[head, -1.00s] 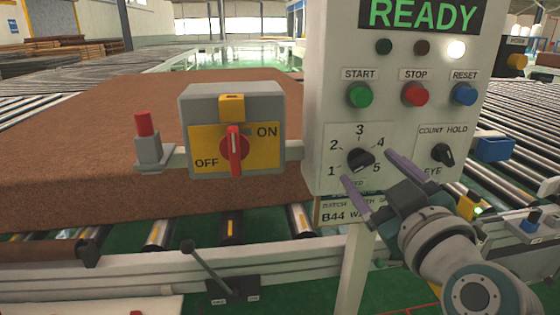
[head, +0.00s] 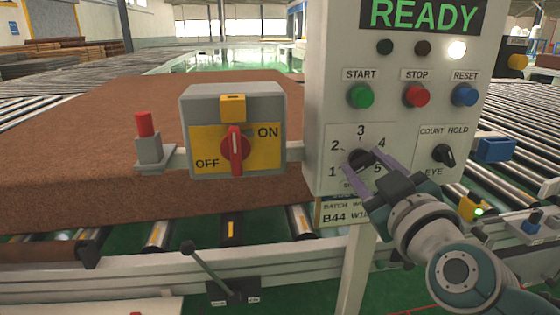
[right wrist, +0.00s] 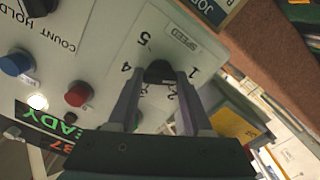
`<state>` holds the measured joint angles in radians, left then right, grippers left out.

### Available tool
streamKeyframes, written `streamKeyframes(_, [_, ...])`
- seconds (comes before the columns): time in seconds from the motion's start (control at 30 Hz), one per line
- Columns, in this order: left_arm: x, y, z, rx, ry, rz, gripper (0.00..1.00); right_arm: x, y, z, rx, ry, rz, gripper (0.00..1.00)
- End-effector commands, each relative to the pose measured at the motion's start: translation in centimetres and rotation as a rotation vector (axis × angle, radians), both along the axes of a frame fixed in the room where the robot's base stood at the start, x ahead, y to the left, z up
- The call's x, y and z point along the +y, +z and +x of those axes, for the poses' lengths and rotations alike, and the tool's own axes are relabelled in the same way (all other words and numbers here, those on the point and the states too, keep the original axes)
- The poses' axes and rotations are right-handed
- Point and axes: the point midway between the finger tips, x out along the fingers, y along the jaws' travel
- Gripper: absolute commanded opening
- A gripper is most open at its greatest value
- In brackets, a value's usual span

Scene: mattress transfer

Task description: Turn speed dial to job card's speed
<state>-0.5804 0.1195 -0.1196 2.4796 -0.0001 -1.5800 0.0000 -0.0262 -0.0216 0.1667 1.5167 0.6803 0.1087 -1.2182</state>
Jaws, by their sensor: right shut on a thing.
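The speed dial is a black knob (head: 357,156) on the white control panel (head: 320,100), ringed by the numbers 1 to 5. My right gripper (head: 362,162) has its purple fingers on both sides of the knob and is shut on it. The right wrist view shows the knob (right wrist: 160,70) between the fingertips, beside the SPEED label. Which number the pointer faces cannot be told. A job card (head: 338,211) hangs below the panel; "B44" can be read, the rest is cut off by my gripper. The card (right wrist: 212,8) shows only partly in the right wrist view. My left gripper is not in view.
START (head: 360,95), STOP (head: 416,95) and RESET (head: 465,94) buttons sit above the dial, a COUNT/HOLD/EYE selector (head: 443,155) to its right. A grey ON/OFF switch box (head: 270,100) stands left. A brown mattress (head: 90,150) lies on rollers behind. The display reads READY.

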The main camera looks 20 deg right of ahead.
Motion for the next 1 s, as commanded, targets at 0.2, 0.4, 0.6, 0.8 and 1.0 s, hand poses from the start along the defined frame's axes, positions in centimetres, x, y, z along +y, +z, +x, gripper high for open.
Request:
streamKeyframes(0.2, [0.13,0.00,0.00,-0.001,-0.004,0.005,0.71,0.00,0.01,-0.01,0.000,0.000,0.000,0.01])
streamKeyframes(0.4, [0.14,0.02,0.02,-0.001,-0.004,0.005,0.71,0.00,0.02,-0.01,-0.001,-0.001,0.004,0.00])
streamKeyframes(0.6, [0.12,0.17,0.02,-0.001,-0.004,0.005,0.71,0.00,0.04,-0.01,-0.011,0.000,0.048,0.00])
streamKeyframes(0.8, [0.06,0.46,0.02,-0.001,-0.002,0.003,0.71,-0.01,0.12,0.01,-0.040,0.001,0.162,0.00])
streamKeyframes(1.0, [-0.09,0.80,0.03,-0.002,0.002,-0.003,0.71,-0.05,0.12,0.00,-0.081,0.001,0.334,0.00])
